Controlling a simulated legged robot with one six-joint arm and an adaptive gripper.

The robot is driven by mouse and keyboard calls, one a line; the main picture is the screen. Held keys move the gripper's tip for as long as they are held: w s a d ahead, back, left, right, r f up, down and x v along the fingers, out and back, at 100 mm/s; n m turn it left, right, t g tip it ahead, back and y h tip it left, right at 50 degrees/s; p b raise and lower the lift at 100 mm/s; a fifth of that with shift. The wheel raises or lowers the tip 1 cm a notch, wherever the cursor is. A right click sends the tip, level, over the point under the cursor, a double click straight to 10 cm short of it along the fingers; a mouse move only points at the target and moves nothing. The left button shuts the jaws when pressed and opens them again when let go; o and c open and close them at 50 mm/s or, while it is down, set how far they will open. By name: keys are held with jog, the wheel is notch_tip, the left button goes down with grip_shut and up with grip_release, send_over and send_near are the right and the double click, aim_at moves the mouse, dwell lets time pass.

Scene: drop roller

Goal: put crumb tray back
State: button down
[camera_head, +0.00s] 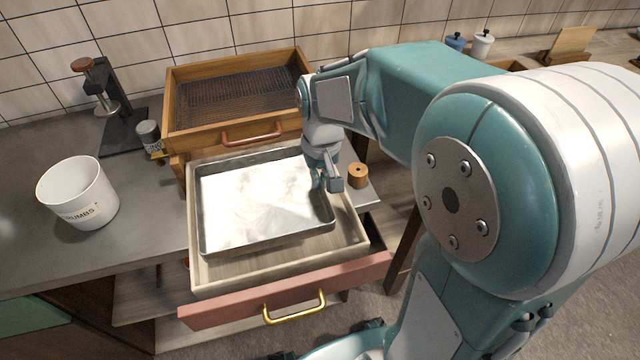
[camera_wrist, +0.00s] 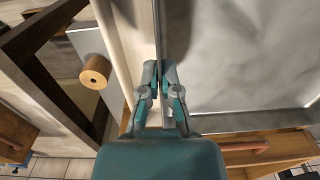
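The crumb tray (camera_head: 262,205) is a shallow grey metal tray with a very bright, pale inside. It is over the open wooden drawer with the pink front (camera_head: 285,290), within its walls; I cannot tell whether it rests on the drawer's bottom. My gripper (camera_head: 327,182) is at the tray's right side wall. In the wrist view my gripper (camera_wrist: 159,72) has one finger on each side of the tray's thin rim, closed onto it. The tray's grey inside (camera_wrist: 240,60) fills the right of that view. Part of the right rim is hidden behind my gripper.
A wooden box with a dark mesh (camera_head: 245,90) and a copper handle stands behind the drawer. A white crumbs bucket (camera_head: 80,192) stands on the left counter, near a dark press stand (camera_head: 120,115) and a small jar (camera_head: 148,135). A wooden knob (camera_head: 358,175) is close right of my gripper.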

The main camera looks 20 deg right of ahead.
jog(key=shift+w+d+f, duration=0.25)
jog(key=shift+w+f, duration=0.1)
jog(key=shift+f, duration=0.1)
jog(key=shift+w+d+f, duration=0.25)
jog(key=shift+w+f, duration=0.05)
jog(key=shift+f, duration=0.15)
jog(key=shift+w+d+f, duration=0.1)
jog(key=shift+f, duration=0.85)
jog(key=shift+w+d+f, duration=0.1)
jog(key=shift+f, duration=0.95)
jog(key=c, duration=0.8)
grip_release()
